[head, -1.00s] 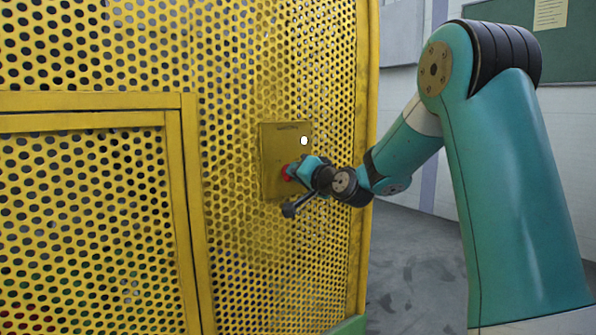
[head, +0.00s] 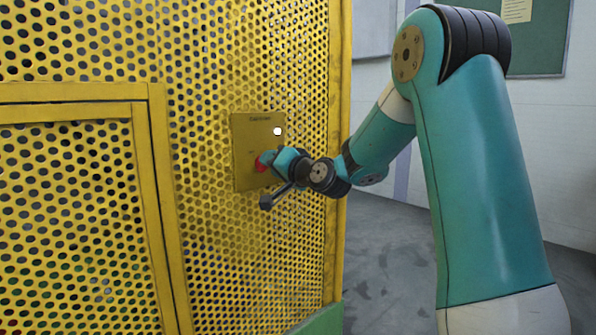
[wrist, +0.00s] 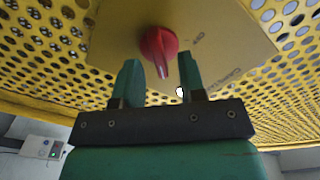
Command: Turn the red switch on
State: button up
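The red switch (wrist: 158,46) is a round knob with a raised handle on a yellow plate (wrist: 105,40) in the wrist view. The knob also shows in the head view (head: 263,161), partly covered by my gripper. My gripper (wrist: 158,72) is open, with one green finger on each side of the knob's handle. A gap shows between the handle and each finger, and the handle's end reaches in between them. Lettering is on the plate beside the knob, with "OFF" partly readable.
A white round button or lamp (head: 277,131) sits on the plate above the knob. Yellow perforated guard panels (head: 215,240) surround the plate. A grey box (wrist: 42,147) is at the lower left in the wrist view. Open floor (head: 390,270) lies right of the guard.

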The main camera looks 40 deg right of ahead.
jog(key=s+b, duration=0.2)
jog(key=s, duration=1.4)
jog(key=shift+d, duration=0.25)
jog(key=shift+s, duration=0.1)
jog(key=s+a+f+n+g+y, duration=0.2)
jog(key=a+f+n+g+y, duration=0.25)
jog(key=a, duration=0.65)
jog(key=s+a+f+n+g+y, duration=0.25)
jog(key=a+f+n+g, duration=0.2)
jog(key=a, duration=0.65)
jog(key=s+a+f+n+g+h, duration=0.2)
jog(key=s+a+f+n+g, duration=0.15)
jog(key=s, duration=0.35)
jog(key=s+a+f+n+g+h, duration=0.1)
jog(key=s+a+f+n+g, duration=0.15)
jog(key=s+g, duration=0.35)
notch_tip(320, 180, up, 36)
jog(key=s+p, duration=0.1)
jog(key=p, duration=3.3)
jog(key=shift+d+f+n+p, duration=0.2)
jog(key=shift+d+n+p, duration=0.1)
jog(key=shift+n+p, duration=0.1)
jog(key=shift+s+t, duration=0.1)
jog(key=shift+t, duration=0.15)
